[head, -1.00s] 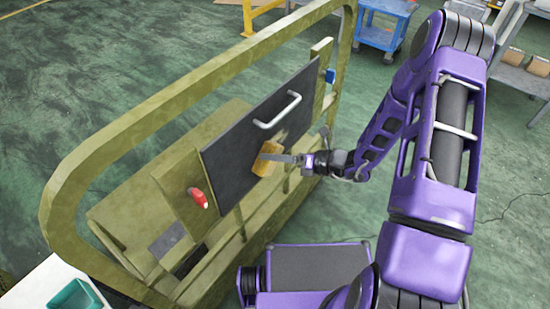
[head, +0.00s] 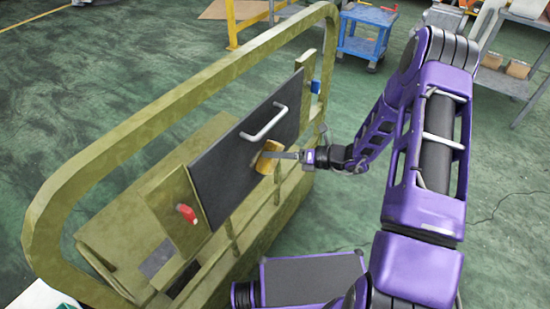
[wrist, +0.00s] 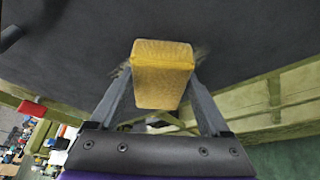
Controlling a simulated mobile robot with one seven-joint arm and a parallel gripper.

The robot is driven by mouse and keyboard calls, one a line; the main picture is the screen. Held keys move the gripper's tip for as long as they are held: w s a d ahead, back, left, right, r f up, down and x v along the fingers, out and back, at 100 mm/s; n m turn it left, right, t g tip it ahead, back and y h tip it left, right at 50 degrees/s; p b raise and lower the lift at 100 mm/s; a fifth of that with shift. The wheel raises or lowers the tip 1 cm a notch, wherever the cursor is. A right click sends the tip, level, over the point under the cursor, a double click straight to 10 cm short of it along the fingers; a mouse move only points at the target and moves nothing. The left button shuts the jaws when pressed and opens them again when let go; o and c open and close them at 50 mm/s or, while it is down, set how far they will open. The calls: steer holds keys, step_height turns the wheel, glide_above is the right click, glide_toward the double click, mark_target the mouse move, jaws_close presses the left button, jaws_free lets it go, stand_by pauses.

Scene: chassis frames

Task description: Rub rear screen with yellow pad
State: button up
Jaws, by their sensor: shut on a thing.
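The yellow pad (head: 267,159) is held between the fingers of my gripper (head: 277,155), which is shut on it. In the wrist view the yellow pad (wrist: 161,72) sits between the two grey fingertips of my gripper (wrist: 162,85). The dark rear screen (head: 235,160) is a flat panel on the olive frame, with a pale handle (head: 264,123) on it. The pad is at the screen's lower right part and appears to touch it. In the wrist view a lighter smudge shows on the screen (wrist: 90,40) around the pad.
The olive frame (head: 130,131) with its thick rounded rail surrounds the screen. A red knob (head: 187,213) is at lower left, a blue part (head: 315,87) at upper right. A blue cart (head: 364,35) and a grey shelf (head: 510,80) stand behind on open green floor.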

steer(key=w+d+b, duration=0.1)
steer(key=w+d, duration=0.3)
steer(key=w, duration=0.1)
stand_by(0.6)
steer(key=shift+s+a+p, duration=0.5)
steer(key=shift+s+a, duration=0.95)
steer(key=shift+s, duration=0.3)
steer(key=shift+s+a+p, duration=0.55)
steer(key=shift+s+a, duration=0.85)
steer(key=shift+s, duration=0.4)
steer(key=shift+s+a+p, duration=0.5)
steer(key=shift+s+a, duration=0.95)
steer(key=shift+s, duration=0.3)
steer(key=s+d, duration=0.3)
steer(key=d, duration=0.2)
steer(key=shift+s+p, duration=0.3)
steer(key=shift+p, duration=0.15)
steer(key=shift+s+d, duration=0.95)
steer(key=shift+d, duration=0.25)
steer(key=shift+w+a, duration=0.1)
